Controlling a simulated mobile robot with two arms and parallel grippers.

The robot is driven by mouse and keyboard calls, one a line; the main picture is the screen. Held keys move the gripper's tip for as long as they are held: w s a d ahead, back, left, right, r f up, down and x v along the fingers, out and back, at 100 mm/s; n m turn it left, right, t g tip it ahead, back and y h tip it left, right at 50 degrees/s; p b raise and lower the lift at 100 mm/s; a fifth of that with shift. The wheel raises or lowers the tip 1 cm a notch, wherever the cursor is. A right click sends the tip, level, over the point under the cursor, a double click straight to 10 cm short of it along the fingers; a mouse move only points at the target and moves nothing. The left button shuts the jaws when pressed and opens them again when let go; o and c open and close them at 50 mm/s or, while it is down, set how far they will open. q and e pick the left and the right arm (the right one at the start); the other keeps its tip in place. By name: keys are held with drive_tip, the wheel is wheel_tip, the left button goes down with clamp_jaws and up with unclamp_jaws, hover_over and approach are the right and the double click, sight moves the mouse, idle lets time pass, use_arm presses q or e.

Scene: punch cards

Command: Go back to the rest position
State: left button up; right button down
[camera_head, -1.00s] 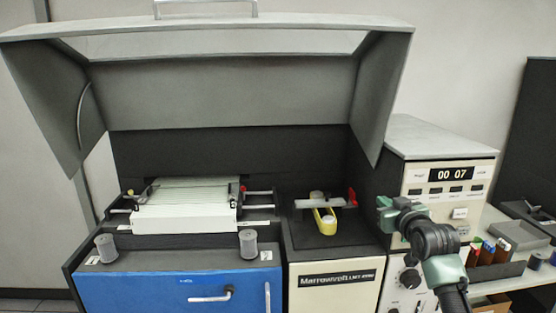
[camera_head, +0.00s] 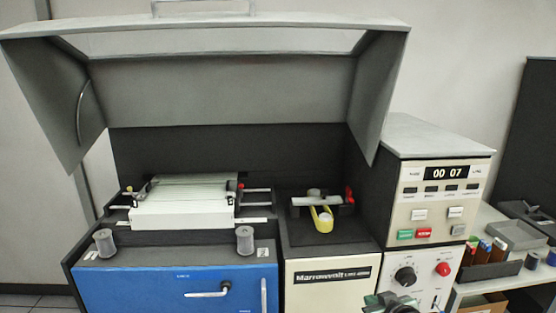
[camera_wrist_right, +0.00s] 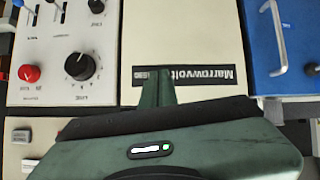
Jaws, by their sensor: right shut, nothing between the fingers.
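My right gripper (camera_head: 388,302) is at the bottom edge of the head view, low in front of the control panel (camera_head: 420,272) with its black knob and red button. In the right wrist view the gripper's green fingers (camera_wrist_right: 154,86) are together with nothing between them. They point toward the cream cabinet front (camera_wrist_right: 185,35) with the Marrowvolt label. The gripper looks apart from the cabinet. My left gripper is not in view.
A machine with a raised grey lid (camera_head: 230,95) holds a white card stack (camera_head: 182,212) above a blue front (camera_head: 150,290). A side shelf holds a dark tray (camera_head: 490,272) with coloured items.

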drive_tip(key=s+a+f+g, duration=0.1)
drive_tip(key=s+f+g, duration=0.25)
drive_tip(key=s, duration=0.85)
drive_tip(key=s+a+f+g, duration=0.15)
drive_tip(key=s+f, duration=0.35)
drive_tip(key=s, duration=0.7)
drive_tip(key=s+a+f+g, duration=0.1)
drive_tip(key=s+f+g, duration=0.25)
drive_tip(key=s, duration=0.85)
wheel_tip(320, 180, down, 25)
drive_tip(key=s, duration=0.1)
drive_tip(key=s+d+f+g+h, duration=0.1)
drive_tip(key=s+d+f, duration=0.2)
drive_tip(key=s+f, duration=1.3)
drive_tip(key=shift+s+d+f+g, duration=0.2)
drive_tip(key=shift+s+f+g, duration=0.15)
drive_tip(key=shift+s, duration=0.35)
